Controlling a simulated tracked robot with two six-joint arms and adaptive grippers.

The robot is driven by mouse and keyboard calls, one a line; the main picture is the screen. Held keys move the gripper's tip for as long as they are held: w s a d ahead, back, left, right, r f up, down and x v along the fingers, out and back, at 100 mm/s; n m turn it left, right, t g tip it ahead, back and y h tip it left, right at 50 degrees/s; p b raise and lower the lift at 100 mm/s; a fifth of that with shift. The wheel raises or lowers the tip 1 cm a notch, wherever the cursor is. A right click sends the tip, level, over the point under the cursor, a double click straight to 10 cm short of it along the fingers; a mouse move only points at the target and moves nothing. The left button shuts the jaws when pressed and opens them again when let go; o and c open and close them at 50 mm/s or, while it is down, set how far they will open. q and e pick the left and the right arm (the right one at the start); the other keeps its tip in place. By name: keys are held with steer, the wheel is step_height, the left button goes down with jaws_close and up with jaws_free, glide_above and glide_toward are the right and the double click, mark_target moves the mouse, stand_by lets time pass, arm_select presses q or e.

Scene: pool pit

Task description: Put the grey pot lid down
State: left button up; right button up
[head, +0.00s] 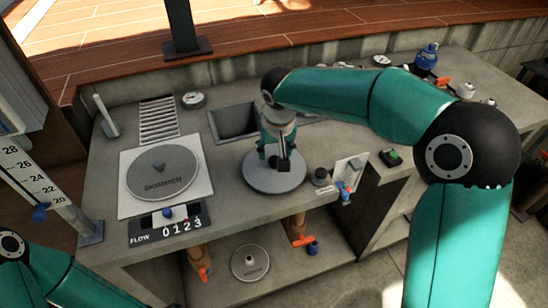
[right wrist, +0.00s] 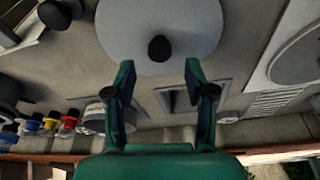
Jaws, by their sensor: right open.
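The grey pot lid (head: 262,183) is a round flat disc lying level on the grey counter, in front of the sink basin. In the right wrist view the lid (right wrist: 185,25) shows at the top, with its black knob (right wrist: 160,48) clear of the fingers. My right gripper (head: 277,160) is over the lid in the head view and hides part of it. In the right wrist view the right gripper (right wrist: 160,78) is open and empty, its fingers apart on either side of the knob's line. My left gripper is out of view.
A round skimmer cover (head: 163,172) on a white plate lies left of the lid. The open basin (head: 232,121) is behind it. A small dark knob (head: 321,176) and a switch plate (head: 349,170) are close at right. Another disc (head: 250,263) lies on the lower shelf.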

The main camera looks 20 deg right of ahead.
steer(key=v, duration=0.6)
steer(key=shift+r, duration=0.15)
